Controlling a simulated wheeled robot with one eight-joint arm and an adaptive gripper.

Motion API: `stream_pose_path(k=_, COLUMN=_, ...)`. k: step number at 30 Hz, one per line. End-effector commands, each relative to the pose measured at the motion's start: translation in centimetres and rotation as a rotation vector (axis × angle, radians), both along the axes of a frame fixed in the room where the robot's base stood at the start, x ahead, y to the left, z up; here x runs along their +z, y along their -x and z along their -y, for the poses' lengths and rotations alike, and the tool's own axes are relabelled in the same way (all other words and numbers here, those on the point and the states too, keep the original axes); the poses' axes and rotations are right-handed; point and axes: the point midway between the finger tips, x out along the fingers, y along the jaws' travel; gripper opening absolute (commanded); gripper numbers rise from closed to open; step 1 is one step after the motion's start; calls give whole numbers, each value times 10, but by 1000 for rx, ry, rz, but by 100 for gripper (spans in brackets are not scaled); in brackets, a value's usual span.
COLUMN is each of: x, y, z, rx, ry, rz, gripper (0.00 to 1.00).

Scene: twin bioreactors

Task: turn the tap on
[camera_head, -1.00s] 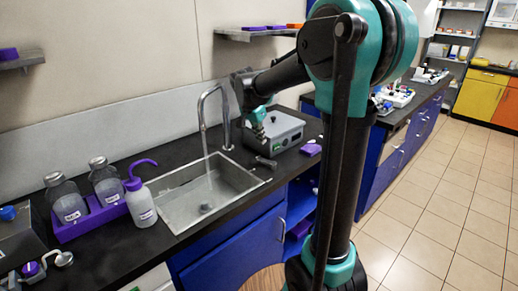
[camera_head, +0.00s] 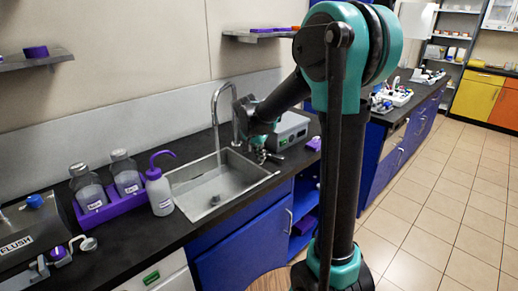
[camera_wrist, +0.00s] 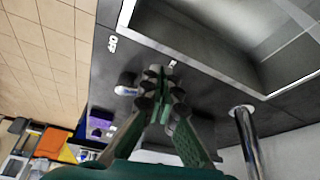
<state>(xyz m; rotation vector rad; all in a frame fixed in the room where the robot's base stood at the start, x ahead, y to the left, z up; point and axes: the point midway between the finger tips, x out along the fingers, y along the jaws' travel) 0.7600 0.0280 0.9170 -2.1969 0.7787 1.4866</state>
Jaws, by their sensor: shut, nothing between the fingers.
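The tap is a chrome gooseneck (camera_head: 215,108) behind the sink. A thin pale line, like a water stream, runs from its spout into the sink. Its chrome post also shows in the wrist view (camera_wrist: 246,135). In the head view my gripper (camera_head: 262,154) is low over the counter by the sink's right rim, beside a small dark fitting that it partly hides. In the wrist view my gripper (camera_wrist: 161,88) has its fingers together, holding nothing. A small pale, blue-tinted piece (camera_wrist: 127,90) lies just left of the fingertips. I cannot tell whether they touch it.
The steel sink (camera_head: 178,184) is set in the black counter. Left of it are a white wash bottle (camera_head: 160,195) and a purple rack (camera_head: 108,212) with two bottles. A grey box instrument (camera_head: 290,132) stands right of the tap.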

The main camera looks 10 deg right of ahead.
Motion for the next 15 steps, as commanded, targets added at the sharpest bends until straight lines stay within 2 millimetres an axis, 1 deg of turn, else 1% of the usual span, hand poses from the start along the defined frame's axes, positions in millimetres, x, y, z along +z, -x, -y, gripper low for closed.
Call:
stream_pose_path(k=1, x=-10, y=-4, z=3, rx=-1, ry=0, rz=0, gripper=0)
stream_pose_path(k=3, x=-21, y=-7, z=6, rx=-1, ry=0, rz=0, gripper=0)
stream_pose_path(k=9, x=-19, y=-28, z=23, rx=-2, ry=0, rz=-1, gripper=0)
stream_pose_path(k=15, x=-19, y=-36, z=30, rx=-1, ry=0, rz=-1, gripper=0)
